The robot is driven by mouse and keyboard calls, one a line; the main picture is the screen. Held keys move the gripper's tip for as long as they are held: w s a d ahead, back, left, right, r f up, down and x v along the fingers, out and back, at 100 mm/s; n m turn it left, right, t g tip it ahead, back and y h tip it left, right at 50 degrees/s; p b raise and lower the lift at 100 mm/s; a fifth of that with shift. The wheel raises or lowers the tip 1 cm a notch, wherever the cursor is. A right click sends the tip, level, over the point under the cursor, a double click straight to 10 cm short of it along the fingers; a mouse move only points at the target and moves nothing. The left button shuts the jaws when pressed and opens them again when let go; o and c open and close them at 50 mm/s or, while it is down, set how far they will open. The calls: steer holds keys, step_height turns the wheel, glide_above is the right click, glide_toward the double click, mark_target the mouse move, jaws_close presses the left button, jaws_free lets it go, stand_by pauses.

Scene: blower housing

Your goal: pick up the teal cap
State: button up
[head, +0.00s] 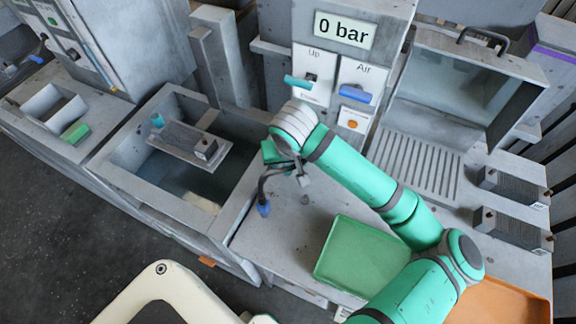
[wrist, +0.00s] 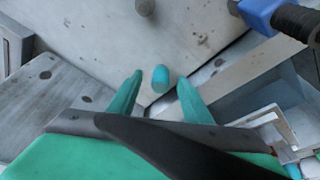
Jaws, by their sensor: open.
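In the wrist view the teal cap (wrist: 160,78) is a small rounded cylinder near the corner of a grey surface. It shows between the two teal fingertips of my gripper (wrist: 158,84), with a gap on each side. My gripper is open and empty. In the head view my gripper (head: 272,152) hangs over the grey bench, beside the tank, and its fingertips are hard to make out.
A blue-handled tool (head: 263,208) is below my gripper; its blue part shows in the wrist view (wrist: 258,14). A grey peg (wrist: 145,7) stands on the surface. A green tray (head: 360,254) lies to the right. The control panel (head: 325,65) rises behind.

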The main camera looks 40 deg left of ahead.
mark_target(287, 166)
steer(key=shift+w+f, duration=0.1)
steer(key=shift+w, duration=0.05)
steer(key=shift+c, duration=0.9)
steer(key=c, duration=1)
steer(key=shift+o, duration=0.2)
steer(key=shift+s, duration=0.25)
steer(key=shift+r, duration=0.6)
step_height(287, 166, up, 2)
steer(key=shift+r, duration=0.2)
steer(key=s+a+r, duration=0.1)
steer(key=s+r, duration=0.8)
steer(key=s, duration=0.4)
steer(key=shift+s+a+r, duration=0.15)
steer(key=shift+s+r, duration=0.1)
steer(key=shift+s, duration=0.1)
